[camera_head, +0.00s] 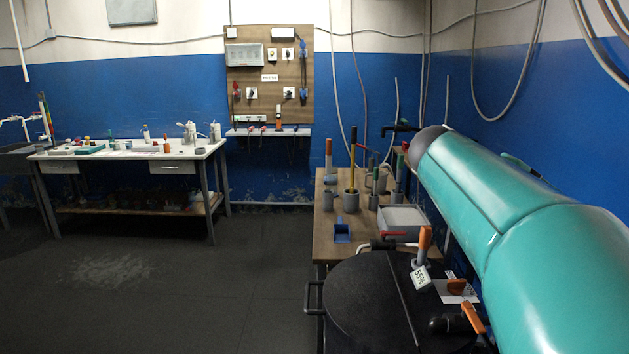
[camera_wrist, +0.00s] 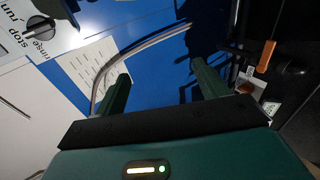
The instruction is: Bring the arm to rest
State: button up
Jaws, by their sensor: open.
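My gripper (camera_wrist: 160,86) shows in the wrist view with its two dark green fingers wide apart and nothing between them. Beyond the fingers are a blue wall surface (camera_wrist: 150,50), a grey hose and a white sheet with printed lines (camera_wrist: 90,68). My teal arm (camera_head: 510,215) fills the right side of the head view; the gripper itself is not visible there. The arm reaches out beside the wooden workbench and the round black lid (camera_head: 370,300).
The wooden bench (camera_head: 327,245) holds several cylindrical holders, a blue scoop (camera_head: 342,232) and a pale container (camera_head: 402,219). Orange-handled valves (camera_head: 424,243) stand near the lid. A white-topped table (camera_head: 95,153) stands at the far left. The dark floor (camera_head: 170,290) between is clear.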

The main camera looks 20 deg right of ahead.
jog(key=a+f+n+t+y, duration=0.1)
jog(key=a+f+t+y, duration=0.2)
jog(key=a+f, duration=0.4)
jog(key=a+f+n+t+y, duration=0.1)
jog(key=a+f+t+y, duration=0.2)
jog(key=a, duration=1.4)
jog(key=a+f+n+t+y, duration=0.2)
jog(key=a+f+y, duration=0.3)
jog(key=a+f, duration=0.7)
jog(key=shift+w+t, duration=0.35)
jog(key=shift+t, duration=0.55)
jog(key=shift+c, duration=0.4)
jog(key=c, duration=0.7)
jog(key=shift+s, duration=0.1)
